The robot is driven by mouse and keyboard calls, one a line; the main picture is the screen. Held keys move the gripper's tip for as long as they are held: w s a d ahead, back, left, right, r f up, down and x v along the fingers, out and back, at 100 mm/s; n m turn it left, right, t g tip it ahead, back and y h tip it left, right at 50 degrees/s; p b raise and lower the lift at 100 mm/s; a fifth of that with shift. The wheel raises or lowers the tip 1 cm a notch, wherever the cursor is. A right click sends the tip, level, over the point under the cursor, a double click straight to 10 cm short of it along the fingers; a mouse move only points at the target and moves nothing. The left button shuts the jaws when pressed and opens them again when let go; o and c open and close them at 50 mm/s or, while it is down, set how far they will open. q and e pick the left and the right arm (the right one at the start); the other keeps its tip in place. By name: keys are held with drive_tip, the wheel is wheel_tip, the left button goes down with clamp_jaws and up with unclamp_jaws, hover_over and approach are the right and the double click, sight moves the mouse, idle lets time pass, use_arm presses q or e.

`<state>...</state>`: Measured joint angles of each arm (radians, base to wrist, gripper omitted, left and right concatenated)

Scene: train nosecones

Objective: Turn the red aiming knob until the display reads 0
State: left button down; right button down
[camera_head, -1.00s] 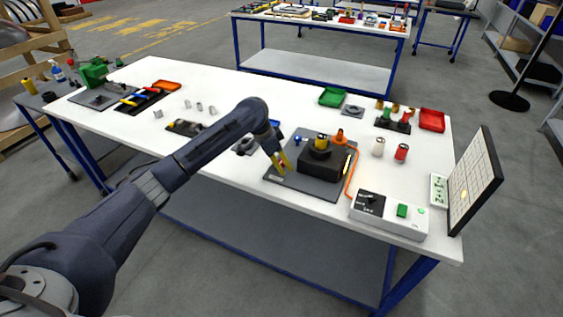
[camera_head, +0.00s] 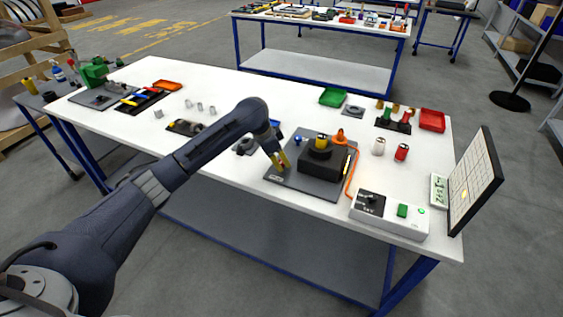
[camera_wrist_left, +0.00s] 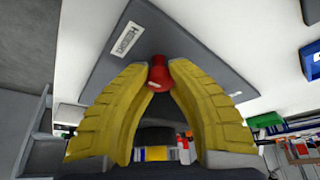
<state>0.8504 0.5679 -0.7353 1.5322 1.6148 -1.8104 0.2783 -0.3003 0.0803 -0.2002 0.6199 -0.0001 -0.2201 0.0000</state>
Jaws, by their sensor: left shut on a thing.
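The red aiming knob (camera_wrist_left: 158,72) shows between the two yellow fingertips of my left gripper (camera_wrist_left: 158,80) in the left wrist view. The fingers are shut on the knob, one on each side. In the head view my left gripper (camera_head: 280,162) is at the left edge of the dark grey plate (camera_head: 312,187), and the knob is mostly hidden by the fingers. A black block (camera_head: 325,160) with a yellow and black cylinder on top stands on the plate. I cannot make out a reading on any display. My right gripper is not in view.
A white control box (camera_head: 390,214) with a green button stands at the front right, joined by an orange cable (camera_head: 352,172). A tilted panel (camera_head: 474,182) stands at the right edge. Red and white cylinders stand behind the box.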

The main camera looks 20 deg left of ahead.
use_arm(q)
drive_tip(key=m, duration=0.2)
drive_tip(key=m+g+h, duration=0.1)
drive_tip(key=m, duration=0.1)
drive_tip(key=shift+w+d+r+m+g, duration=0.1)
drive_tip(key=shift+m+g, duration=0.2)
drive_tip(key=shift+d+m+g, duration=0.1)
drive_tip(key=shift+m+g, duration=0.7)
drive_tip(key=shift+m, duration=1.1)
drive_tip(key=shift+d+m, duration=0.1)
drive_tip(key=shift+m, duration=0.2)
drive_tip(key=c, duration=1.5)
unclamp_jaws()
drive_tip(key=o, duration=0.4)
drive_tip(key=shift+a, duration=0.2)
